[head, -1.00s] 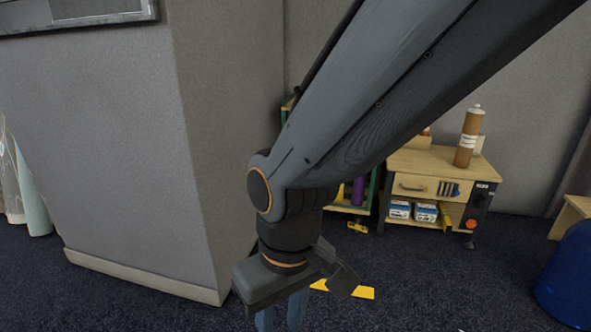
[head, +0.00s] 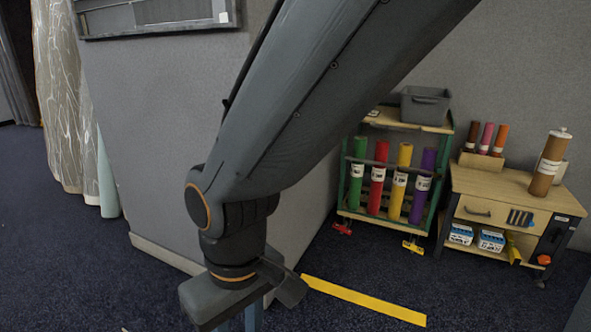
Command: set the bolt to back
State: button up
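My gripper (head: 242,322) hangs fingers-down at the bottom edge, left of centre. Its fingertips are cut off by the frame, so its opening and anything between the tips are hidden. Several upright rolls with white labels stand in a green-framed rack: a green roll (head: 356,172), a red roll (head: 378,178), a yellow roll (head: 399,182) and a purple roll (head: 422,187). I cannot tell which thing is the task's bolt. The long cloth table is not in view. My gripper is well in front of the rack, apart from it.
A grey bin (head: 425,104) sits on the rack. A grey partition (head: 150,110) stands behind my arm. A yellow floor strip (head: 365,300) crosses dark carpet. Tall wrapped rolls (head: 62,100) stand at left.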

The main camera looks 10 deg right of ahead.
aim_at(440, 177)
jog(key=u, duration=0.05)
jog(key=i, duration=1.2)
jog(key=z, duration=2.2)
jog(key=k, duration=0.65)
jog(key=u, duration=0.9)
jog(key=i, duration=1.7)
